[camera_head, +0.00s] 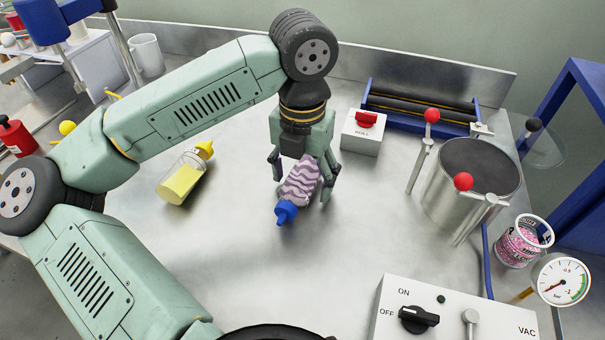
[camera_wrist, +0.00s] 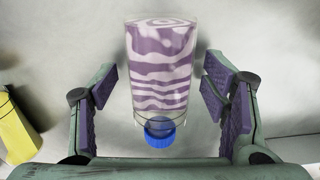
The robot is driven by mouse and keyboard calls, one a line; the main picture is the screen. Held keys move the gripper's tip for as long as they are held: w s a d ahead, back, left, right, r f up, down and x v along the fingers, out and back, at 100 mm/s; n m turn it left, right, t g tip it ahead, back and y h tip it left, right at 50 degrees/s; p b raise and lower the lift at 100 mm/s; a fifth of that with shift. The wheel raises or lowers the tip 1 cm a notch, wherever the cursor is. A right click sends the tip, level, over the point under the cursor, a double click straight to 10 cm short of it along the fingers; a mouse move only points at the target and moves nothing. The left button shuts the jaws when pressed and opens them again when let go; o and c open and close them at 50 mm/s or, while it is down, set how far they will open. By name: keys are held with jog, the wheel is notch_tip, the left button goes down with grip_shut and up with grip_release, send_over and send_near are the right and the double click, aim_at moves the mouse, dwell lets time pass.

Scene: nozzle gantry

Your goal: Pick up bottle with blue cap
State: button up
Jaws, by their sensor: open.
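The bottle with the blue cap (camera_head: 300,184) has purple and white wavy bands and lies on its side on the metal table. Its blue cap (camera_head: 285,211) points toward the front in the head view. My gripper (camera_head: 304,190) is over the bottle, fingers on both sides of it. In the wrist view the bottle (camera_wrist: 160,65) is centred between the open finger pads (camera_wrist: 160,105), with a gap on each side. The cap (camera_wrist: 160,132) shows at its lower end.
A yellow bottle (camera_head: 182,178) lies to the left. A white box with a red switch (camera_head: 363,132) stands right behind my gripper. A steel pot (camera_head: 460,195) with red-knobbed levers is at the right, and a VAC control box (camera_head: 450,312) in front. The front middle of the table is clear.

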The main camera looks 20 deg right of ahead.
jog(key=shift+f, duration=0.2)
jog(key=shift+c, duration=0.6)
jog(key=c, duration=1.3)
